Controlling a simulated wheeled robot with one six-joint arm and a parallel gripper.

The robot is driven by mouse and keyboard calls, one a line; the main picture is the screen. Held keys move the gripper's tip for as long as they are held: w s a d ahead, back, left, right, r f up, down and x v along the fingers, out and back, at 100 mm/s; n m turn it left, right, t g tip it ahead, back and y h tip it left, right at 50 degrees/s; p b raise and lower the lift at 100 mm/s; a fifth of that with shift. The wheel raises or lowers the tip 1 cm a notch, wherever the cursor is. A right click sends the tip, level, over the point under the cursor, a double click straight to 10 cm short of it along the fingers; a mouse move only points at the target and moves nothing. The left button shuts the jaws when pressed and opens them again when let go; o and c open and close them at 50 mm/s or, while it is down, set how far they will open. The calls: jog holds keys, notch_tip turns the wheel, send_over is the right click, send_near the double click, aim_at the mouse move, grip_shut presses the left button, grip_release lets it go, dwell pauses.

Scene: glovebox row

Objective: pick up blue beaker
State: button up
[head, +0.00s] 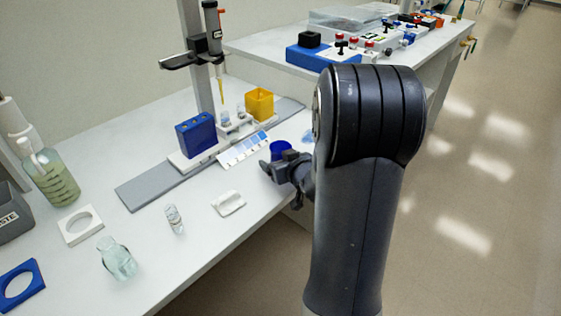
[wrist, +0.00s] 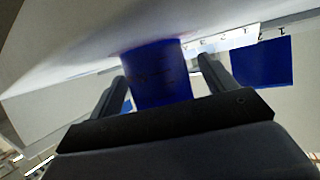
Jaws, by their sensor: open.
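The blue beaker (head: 280,148) stands near the right edge of the white bench in the head view, its lower part hidden behind my gripper (head: 284,168). In the wrist view the blue beaker (wrist: 158,75) fills the space between the two fingers of my gripper (wrist: 162,70). One finger is on each side of it, and a narrow gap seems to show beside the fingers. The jaws are open and do not grip it. The beaker's far side is hidden.
A blue block (head: 196,135) and a yellow box (head: 260,104) stand by a pipette stand (head: 197,60). A colour chart (head: 243,148) lies near the beaker. A white holder (head: 228,203), small vial (head: 174,219) and glass bottle (head: 116,258) are nearer. The bench edge is close on the right.

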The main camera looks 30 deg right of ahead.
jog(key=shift+c, duration=0.2)
jog(key=c, duration=1)
jog(key=shift+c, duration=0.3)
jog(key=shift+r, duration=0.1)
